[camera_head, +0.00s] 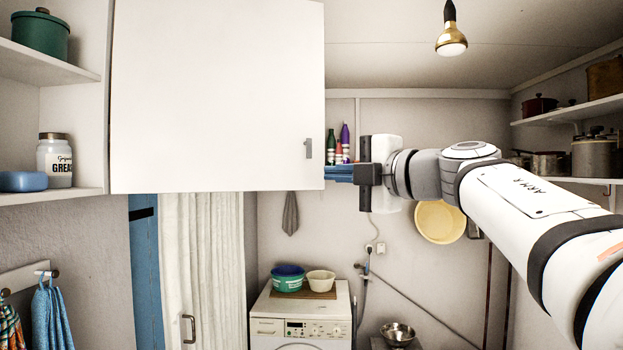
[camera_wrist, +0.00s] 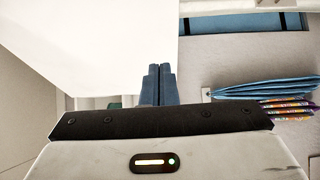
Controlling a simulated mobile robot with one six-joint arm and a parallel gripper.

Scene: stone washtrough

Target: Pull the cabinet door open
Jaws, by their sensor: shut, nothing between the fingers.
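The cabinet door (camera_head: 215,95) is a large plain white panel at the upper left of the head view, with a small grey handle (camera_head: 308,148) near its lower right edge. The cabinet's inside is hidden behind it, and its exact angle is hard to judge. My gripper (camera_head: 328,173) comes in from the right. Its blue fingers are shut together and empty, and their tips disappear behind the door's right edge, below the handle's height. In the wrist view the shut fingers (camera_wrist: 160,72) overlap the white panel (camera_wrist: 100,45) near its edge; contact cannot be told.
Shelves at left hold a green pot (camera_head: 41,33), a jar (camera_head: 55,160) and a blue object (camera_head: 22,181). Bottles (camera_head: 344,143) stand just beyond the gripper. A washing machine (camera_head: 301,315) with bowls is below. Right-hand shelves hold pots (camera_head: 595,155).

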